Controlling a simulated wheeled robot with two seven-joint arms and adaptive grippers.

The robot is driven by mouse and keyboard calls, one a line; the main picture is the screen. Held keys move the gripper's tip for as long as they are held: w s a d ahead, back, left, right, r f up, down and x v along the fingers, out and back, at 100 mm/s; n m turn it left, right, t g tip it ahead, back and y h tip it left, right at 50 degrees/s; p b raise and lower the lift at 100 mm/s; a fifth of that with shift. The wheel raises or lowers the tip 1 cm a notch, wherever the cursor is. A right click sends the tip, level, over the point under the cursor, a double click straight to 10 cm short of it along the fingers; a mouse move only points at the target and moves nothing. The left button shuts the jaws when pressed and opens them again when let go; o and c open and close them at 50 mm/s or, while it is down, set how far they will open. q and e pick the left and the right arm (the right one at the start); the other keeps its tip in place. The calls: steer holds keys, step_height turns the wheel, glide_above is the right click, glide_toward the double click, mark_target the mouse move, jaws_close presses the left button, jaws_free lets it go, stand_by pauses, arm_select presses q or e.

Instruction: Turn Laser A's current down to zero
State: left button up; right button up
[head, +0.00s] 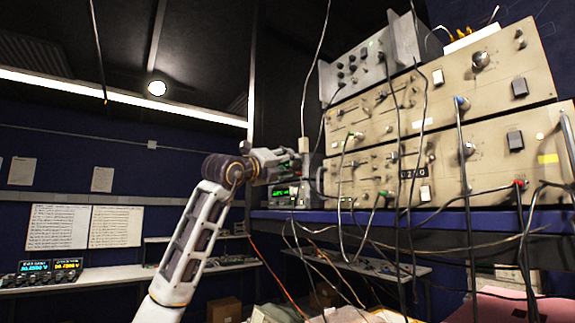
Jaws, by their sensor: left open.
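My left arm reaches up from the bottom, and its gripper (298,162) is open in front of the left end of the instrument rack. A small dark unit with a green lit display (288,190) stands just below the gripper on the blue shelf. The gripper overlaps the top of this unit in the picture; I cannot tell whether it touches it. The knob on it is hidden or too small to make out. No label reading Laser A is legible. My right gripper is not in view.
Stacked beige instruments (475,75) with knobs and hanging cables fill the right, under a grey box (362,62). Cables dangle before the blue shelf (440,222). Units with yellow and cyan displays (50,272) stand on the left bench. Open space lies left of my arm.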

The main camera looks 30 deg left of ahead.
arm_select(q)
steer(key=v, duration=1.1)
stand_by(0.5)
